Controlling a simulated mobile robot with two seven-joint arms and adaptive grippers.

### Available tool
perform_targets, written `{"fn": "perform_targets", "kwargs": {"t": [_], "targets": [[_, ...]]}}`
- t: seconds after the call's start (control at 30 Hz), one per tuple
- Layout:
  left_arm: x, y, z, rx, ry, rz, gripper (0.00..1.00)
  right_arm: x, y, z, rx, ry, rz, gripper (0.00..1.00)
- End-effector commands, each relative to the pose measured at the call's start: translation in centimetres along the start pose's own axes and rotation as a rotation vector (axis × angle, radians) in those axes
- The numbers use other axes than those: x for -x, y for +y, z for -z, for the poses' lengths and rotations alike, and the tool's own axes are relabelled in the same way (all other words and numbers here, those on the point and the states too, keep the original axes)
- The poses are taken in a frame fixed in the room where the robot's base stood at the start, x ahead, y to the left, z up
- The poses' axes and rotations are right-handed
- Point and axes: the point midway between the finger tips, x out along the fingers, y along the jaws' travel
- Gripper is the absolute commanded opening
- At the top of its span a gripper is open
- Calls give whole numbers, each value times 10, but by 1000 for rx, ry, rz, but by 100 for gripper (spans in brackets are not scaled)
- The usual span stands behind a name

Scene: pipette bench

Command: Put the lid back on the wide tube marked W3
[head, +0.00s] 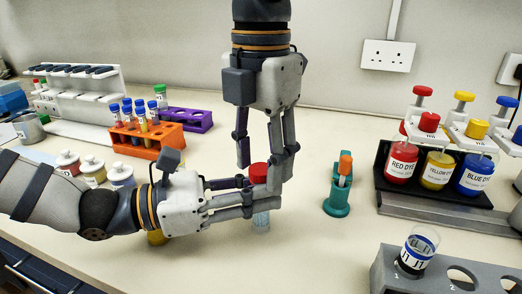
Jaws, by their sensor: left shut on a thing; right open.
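A red lid (258,173) sits just above my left gripper's fingers, apparently on top of a clear, bluish tube (261,219). The fingers hide the join, so I cannot tell how it is seated. No W3 marking is readable. My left gripper (258,199) reaches in from the left and is shut on the tube, which looks upright, low over or on the bench. My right gripper (262,163) points down from above, open, with one finger left of the lid and the other close along its right side.
A teal stand (337,203) with an orange-topped item is right of the tube. A grey rack (385,270) holds a tube marked J1 (417,250). Dye bottles (402,163) stand back right. An orange rack (147,140) and white-capped jars (93,168) are left. The front middle bench is clear.

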Motion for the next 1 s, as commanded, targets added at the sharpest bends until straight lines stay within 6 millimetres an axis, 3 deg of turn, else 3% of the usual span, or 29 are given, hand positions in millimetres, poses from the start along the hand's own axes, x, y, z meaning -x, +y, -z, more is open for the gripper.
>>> {"fn": "perform_targets", "kwargs": {"t": [0.03,0.2,0.37,0.47,0.57,0.8,0.9,1.0], "targets": [[0,0,0,0,0,0,0,0,0,0,0,0,0,39],[0,0,0,0,0,0,0,0,0,0,0,0,0,1],[0,0,0,0,0,0,0,0,0,0,-5,0,1,0],[0,0,0,0,0,0,0,0,0,0,-129,-3,3,0],[0,0,0,0,0,0,0,0,0,0,-473,-7,2,0],[0,0,0,0,0,0,0,-1,0,0,-1522,-7,-3,0],[0,0,0,0,0,0,0,-1,0,0,-1826,-5,-2,0],[0,0,0,0,0,0,0,-1,0,0,-2007,-3,-1,0]]}}
